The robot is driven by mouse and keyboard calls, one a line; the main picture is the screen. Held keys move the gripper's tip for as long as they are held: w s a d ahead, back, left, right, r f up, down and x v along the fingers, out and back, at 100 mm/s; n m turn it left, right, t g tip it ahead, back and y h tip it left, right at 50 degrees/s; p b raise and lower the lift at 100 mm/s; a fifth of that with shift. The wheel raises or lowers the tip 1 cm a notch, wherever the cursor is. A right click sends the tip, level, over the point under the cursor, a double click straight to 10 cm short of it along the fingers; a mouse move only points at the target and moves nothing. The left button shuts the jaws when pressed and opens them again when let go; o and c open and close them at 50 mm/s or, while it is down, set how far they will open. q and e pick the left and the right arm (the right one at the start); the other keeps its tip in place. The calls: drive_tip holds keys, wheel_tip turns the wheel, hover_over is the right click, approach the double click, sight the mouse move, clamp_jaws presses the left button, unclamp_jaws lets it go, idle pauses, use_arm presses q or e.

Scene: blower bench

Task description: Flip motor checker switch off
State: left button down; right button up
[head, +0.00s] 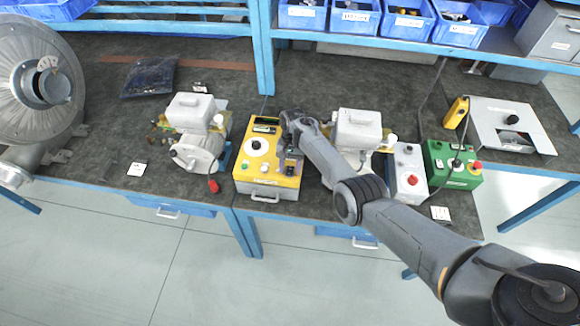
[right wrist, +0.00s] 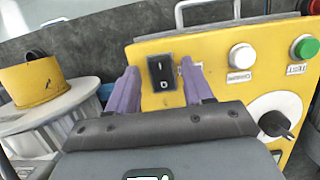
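The motor checker (head: 254,172) is a yellow-topped box with a grey front and a handle, near the front edge of the bench in the head view. Its yellow panel (right wrist: 218,62) fills much of the right wrist view. A black rocker switch (right wrist: 161,74) marked I and 0 sits on the panel; I cannot tell which side is pressed. My right gripper (head: 290,168) is over the right part of the checker and hides the switch in the head view. My left gripper is not in view.
A white button (right wrist: 242,56), a green button (right wrist: 305,47) and a black knob (right wrist: 277,123) are on the same panel. Motor units stand left (head: 196,148) and right (head: 358,128) of the checker. A green box (head: 453,165) is farther right.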

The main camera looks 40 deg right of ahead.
drive_tip(key=p+v, duration=0.1)
drive_tip(key=v, duration=1)
drive_tip(key=shift+f, duration=0.1)
idle(0.4)
drive_tip(key=s+a+f+n+t+h, duration=0.25)
drive_tip(key=s+f+n+h, duration=0.2)
drive_tip(key=s+f, duration=0.75)
drive_tip(key=s+a+r+n+t, duration=0.1)
drive_tip(key=s+a+r+n, duration=0.25)
drive_tip(key=s+a, duration=0.55)
drive_tip(key=s+a+r+n+t+y, duration=0.1)
drive_tip(key=s+a+r+n, duration=0.15)
drive_tip(key=s, duration=0.45)
drive_tip(key=s+a+r+n+t+y, duration=0.1)
drive_tip(key=s+a+r, duration=0.25)
drive_tip(key=s, duration=0.25)
wheel_tip(320, 180, up, 19)
drive_tip(key=p, duration=1.8)
drive_tip(key=shift+s+a+f, duration=0.15)
drive_tip(key=shift+s+a, duration=0.1)
drive_tip(key=shift+s, duration=0.05)
